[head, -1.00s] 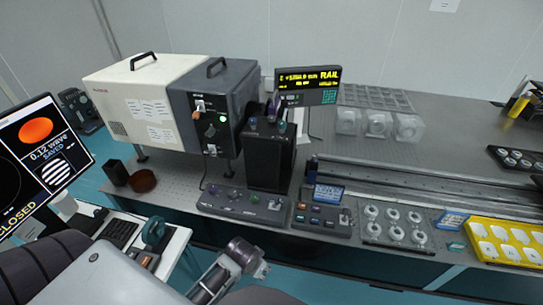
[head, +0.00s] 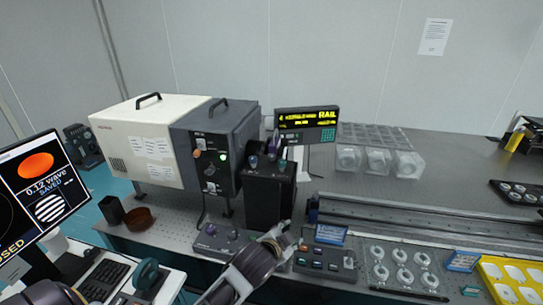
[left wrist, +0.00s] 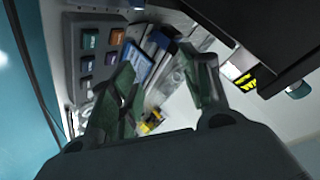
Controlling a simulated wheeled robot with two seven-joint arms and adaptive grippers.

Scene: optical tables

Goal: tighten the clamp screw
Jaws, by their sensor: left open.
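A tall black block (head: 270,196) stands in front of the grey-and-white instrument box. Small knobs sit on its top, among them a bluish one (head: 253,161) and a teal one (head: 283,160); I cannot tell which is the clamp screw. My left gripper (head: 287,243) is low in front of the block, apart from the knobs. In the left wrist view its two dark green fingers (left wrist: 160,88) are spread with nothing held between them. A teal knob (left wrist: 298,90) shows at the right there, beside a dark body. My right gripper is not in view.
The instrument box (head: 215,150) stands behind left, and a display reading RAIL (head: 307,124) behind the block. A button panel (head: 325,260), a tray of round parts (head: 400,268) and a yellow tray (head: 510,280) lie right. A long rail (head: 420,220) crosses the table.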

